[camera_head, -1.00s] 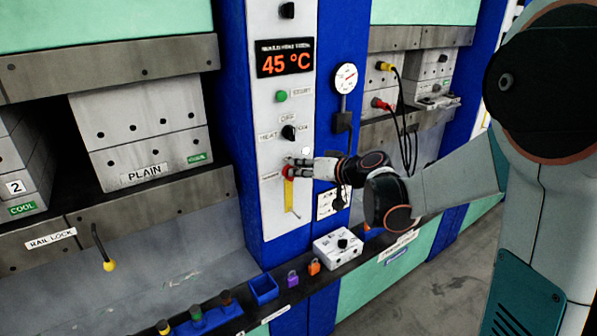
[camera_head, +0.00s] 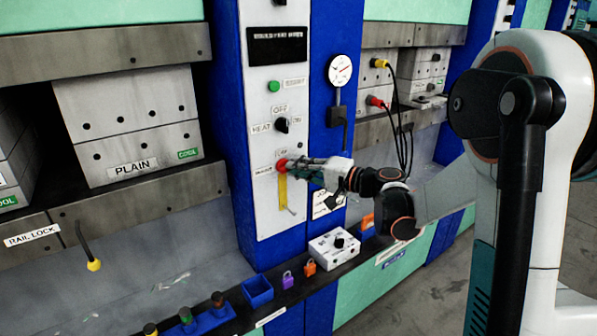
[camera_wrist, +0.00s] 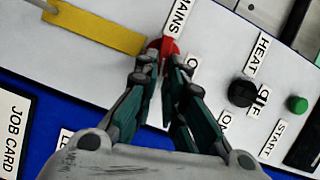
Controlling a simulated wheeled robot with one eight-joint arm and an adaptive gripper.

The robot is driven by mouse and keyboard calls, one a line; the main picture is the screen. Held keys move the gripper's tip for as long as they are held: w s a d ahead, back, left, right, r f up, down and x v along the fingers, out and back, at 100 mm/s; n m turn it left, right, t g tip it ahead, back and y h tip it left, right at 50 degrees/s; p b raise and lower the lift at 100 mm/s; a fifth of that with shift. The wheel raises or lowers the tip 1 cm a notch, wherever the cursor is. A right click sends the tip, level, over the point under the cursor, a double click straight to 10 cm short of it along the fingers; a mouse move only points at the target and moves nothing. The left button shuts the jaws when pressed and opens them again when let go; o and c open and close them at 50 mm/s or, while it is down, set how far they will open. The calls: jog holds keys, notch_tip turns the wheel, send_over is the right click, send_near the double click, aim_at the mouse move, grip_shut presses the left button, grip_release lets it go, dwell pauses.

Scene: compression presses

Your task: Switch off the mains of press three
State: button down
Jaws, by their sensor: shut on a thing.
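The red mains handle (camera_head: 281,164) sits low on the pale control panel (camera_head: 264,210), above a yellow strip (camera_head: 283,191). My gripper (camera_head: 290,165) reaches it from the right and is shut on it. In the wrist view the red handle (camera_wrist: 168,46) shows at and between my fingertips (camera_wrist: 163,65), next to the MAINS label (camera_wrist: 181,18). The fingers hide part of the handle, so I cannot tell its exact angle. The panel's display (camera_head: 277,46) is dark.
A black selector knob (camera_head: 282,125) and green start button (camera_head: 274,86) are above the handle. A gauge (camera_head: 340,70) hangs to the right. A ledge below holds a blue tray (camera_head: 257,290), purple and orange padlocks (camera_head: 288,280), and a white box (camera_head: 334,246).

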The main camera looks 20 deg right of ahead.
jog(key=shift+f+m+y+b, duration=0.4)
jog(key=shift+m+b, duration=0.1)
jog(key=shift+m, duration=0.4)
jog(key=shift+t, duration=0.3)
jog(key=c, duration=1.7)
grip_release()
jog(key=shift+r, duration=0.1)
jog(key=shift+d, duration=0.1)
jog(key=v, duration=1.2)
